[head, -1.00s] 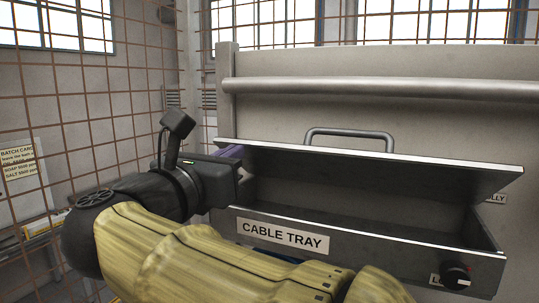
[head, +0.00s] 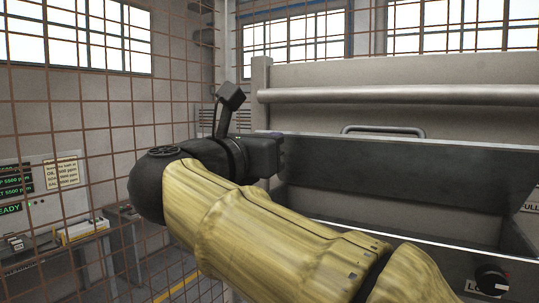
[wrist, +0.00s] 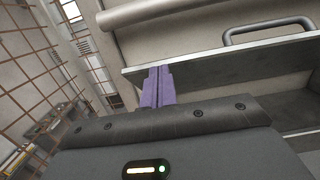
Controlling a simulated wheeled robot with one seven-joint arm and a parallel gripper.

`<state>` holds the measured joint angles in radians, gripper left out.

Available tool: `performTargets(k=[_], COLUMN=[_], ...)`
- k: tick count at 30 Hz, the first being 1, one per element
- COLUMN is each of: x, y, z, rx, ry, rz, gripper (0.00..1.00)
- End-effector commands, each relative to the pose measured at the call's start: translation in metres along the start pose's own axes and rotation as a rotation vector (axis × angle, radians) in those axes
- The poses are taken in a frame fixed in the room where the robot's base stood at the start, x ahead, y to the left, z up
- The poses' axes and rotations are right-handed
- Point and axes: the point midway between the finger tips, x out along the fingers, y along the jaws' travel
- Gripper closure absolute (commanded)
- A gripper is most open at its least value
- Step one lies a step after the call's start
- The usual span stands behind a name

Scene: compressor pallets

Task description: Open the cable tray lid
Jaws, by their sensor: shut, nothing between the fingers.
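The cable tray lid (head: 400,168) is a dark grey panel. It stands raised well above the tray box, hinged at the back, with its underside facing me. The open tray (head: 360,218) shows below it, with a dark knob (head: 492,281) on its front at the lower right. My gripper (head: 281,150) is at the lid's left end; its fingers are mostly hidden there. In the wrist view my purple fingers (wrist: 157,88) are together and empty, against or very near the lid's edge (wrist: 215,54). I cannot tell whether they touch.
A rusty wire mesh (head: 110,110) stands at the left. A desk with papers (head: 82,230) is beyond the mesh.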

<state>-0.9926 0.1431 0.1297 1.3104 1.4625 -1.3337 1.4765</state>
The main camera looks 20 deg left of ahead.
Motion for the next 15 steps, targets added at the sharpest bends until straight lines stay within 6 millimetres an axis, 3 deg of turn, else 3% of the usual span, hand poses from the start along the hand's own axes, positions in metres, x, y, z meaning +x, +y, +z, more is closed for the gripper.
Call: performTargets(k=[6, 15], x=[0.017, 0.019], y=[-0.006, -0.006], z=[0.009, 0.013], rx=[0.000, -0.001], ry=[-0.002, -0.002], rz=[-0.017, -0.015], gripper=[1.00, 1.00])
